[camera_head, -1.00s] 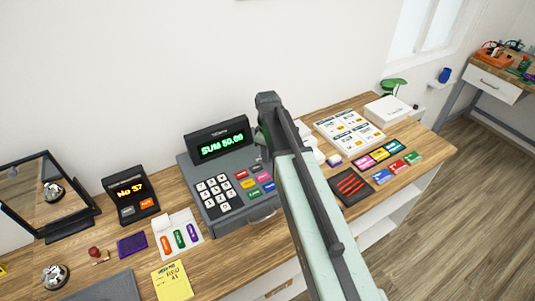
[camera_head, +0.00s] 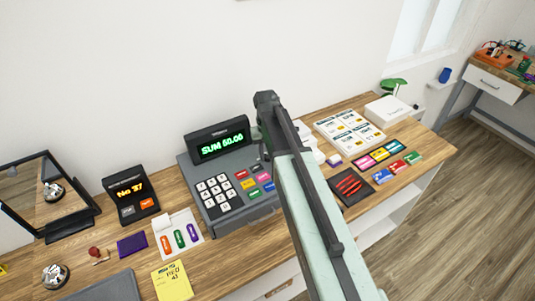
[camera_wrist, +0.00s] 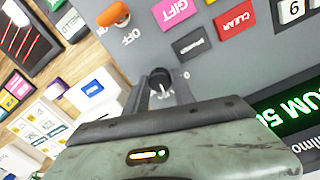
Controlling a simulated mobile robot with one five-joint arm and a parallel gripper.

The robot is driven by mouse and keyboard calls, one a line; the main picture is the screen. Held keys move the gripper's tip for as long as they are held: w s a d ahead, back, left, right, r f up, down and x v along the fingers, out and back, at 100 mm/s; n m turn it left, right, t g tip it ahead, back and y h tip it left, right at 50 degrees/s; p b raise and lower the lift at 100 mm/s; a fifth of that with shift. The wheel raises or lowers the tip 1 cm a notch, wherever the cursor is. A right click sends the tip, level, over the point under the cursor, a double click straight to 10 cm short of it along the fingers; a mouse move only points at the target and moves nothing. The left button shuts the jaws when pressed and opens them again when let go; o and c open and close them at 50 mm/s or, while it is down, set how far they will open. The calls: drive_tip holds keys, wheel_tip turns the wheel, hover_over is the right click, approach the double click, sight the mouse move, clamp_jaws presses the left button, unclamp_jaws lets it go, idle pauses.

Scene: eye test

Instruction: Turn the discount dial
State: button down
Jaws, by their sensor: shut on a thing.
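The cash register (camera_head: 190,165) stands on the wooden counter with a green sum on its display (camera_head: 221,145). In the wrist view, a small dark round knob (camera_wrist: 160,79), which looks like the discount dial, sits on the grey register panel near OFF lettering. My gripper (camera_wrist: 162,88) is shut on this knob, with one finger on each side. My wrist housing covers part of the panel below it. In the head view, my arm hides the gripper and the knob.
An orange knob (camera_wrist: 113,14) and the pink GIFT (camera_wrist: 174,12) and red CLEAR (camera_wrist: 235,22) keys are close by on the panel. Right of my arm lie a dark pad with red strips (camera_head: 350,186) and several coloured cards (camera_head: 381,154). A mirror (camera_head: 42,192) stands at the left.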

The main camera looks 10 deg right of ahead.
sight(267, 156)
drive_tip(key=shift+m, duration=0.9)
drive_tip(key=c, duration=1.1)
unclamp_jaws()
drive_tip(key=shift+o, duration=0.2)
wheel_tip(267, 156, up, 8)
drive_tip(key=p, duration=0.8)
drive_tip(key=shift+a, duration=0.1)
drive_tip(key=shift+f, duration=0.1)
